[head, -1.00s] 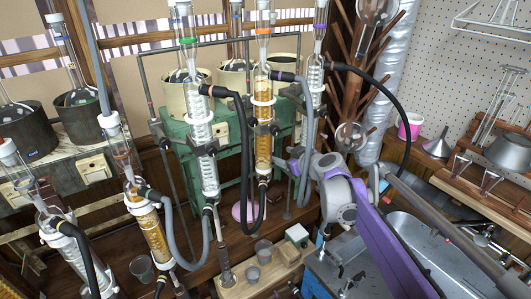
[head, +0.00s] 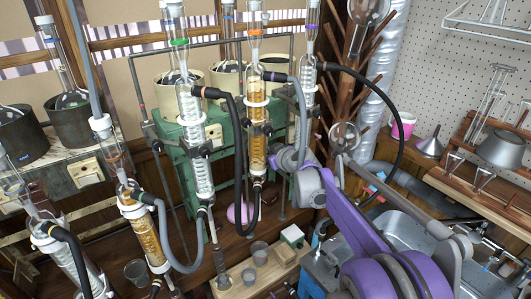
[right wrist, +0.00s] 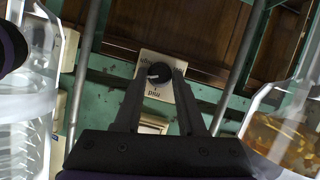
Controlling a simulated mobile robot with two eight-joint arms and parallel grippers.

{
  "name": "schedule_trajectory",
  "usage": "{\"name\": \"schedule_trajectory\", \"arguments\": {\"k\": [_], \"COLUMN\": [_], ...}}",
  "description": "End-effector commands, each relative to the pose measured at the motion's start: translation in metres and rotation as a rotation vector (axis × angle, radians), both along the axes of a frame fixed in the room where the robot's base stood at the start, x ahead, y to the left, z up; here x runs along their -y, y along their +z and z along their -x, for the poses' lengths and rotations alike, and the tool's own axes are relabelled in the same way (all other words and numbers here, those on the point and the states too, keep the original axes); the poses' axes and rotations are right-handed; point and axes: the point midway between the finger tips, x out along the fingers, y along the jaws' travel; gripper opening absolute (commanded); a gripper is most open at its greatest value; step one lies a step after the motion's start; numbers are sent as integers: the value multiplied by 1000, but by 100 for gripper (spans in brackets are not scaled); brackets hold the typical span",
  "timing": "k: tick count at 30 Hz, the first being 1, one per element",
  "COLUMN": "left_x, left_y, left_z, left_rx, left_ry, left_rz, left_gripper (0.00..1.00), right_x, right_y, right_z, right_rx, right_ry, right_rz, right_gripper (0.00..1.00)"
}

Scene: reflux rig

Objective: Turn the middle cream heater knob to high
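In the right wrist view a round black knob (right wrist: 160,72) with a white mark pointing left sits on a cream plate (right wrist: 150,58) on the green frame. In the head view the right gripper is hidden behind the glassware. Cream heaters (head: 190,100) stand on the green rack (head: 172,150). My left gripper is not in view.
A clear condenser (head: 200,165) and an amber one (head: 257,140) stand in front of the rack, with grey and black hoses. In the wrist view glassware flanks the gripper, clear at left (right wrist: 25,110) and amber at right (right wrist: 285,130). Small cups (head: 259,252) stand on the bench.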

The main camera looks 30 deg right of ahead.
Motion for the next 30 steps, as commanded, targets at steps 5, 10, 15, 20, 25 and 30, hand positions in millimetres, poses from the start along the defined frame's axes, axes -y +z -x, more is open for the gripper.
{"name": "schedule_trajectory", "arguments": {"k": [5, 10, 15, 20, 25, 30], "left_x": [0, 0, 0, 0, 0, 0], "left_y": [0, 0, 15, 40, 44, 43], "left_z": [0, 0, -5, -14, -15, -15], "left_rx": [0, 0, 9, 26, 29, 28], "left_ry": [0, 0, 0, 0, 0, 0], "left_rz": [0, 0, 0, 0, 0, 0], "left_gripper": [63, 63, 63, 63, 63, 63], "right_x": [0, 0, 2, 5, 4, 4], "right_y": [0, 0, 5, 7, 2, 1], "right_z": [0, 0, -1, -1, -1, 0], "right_rx": [0, 0, -4, -19, -31, -32], "right_ry": [0, 0, -1, 0, 0, -1], "right_rz": [0, 0, -83, -298, -420, -426], "right_gripper": [5, 0, 0, 0, 0, 0]}}
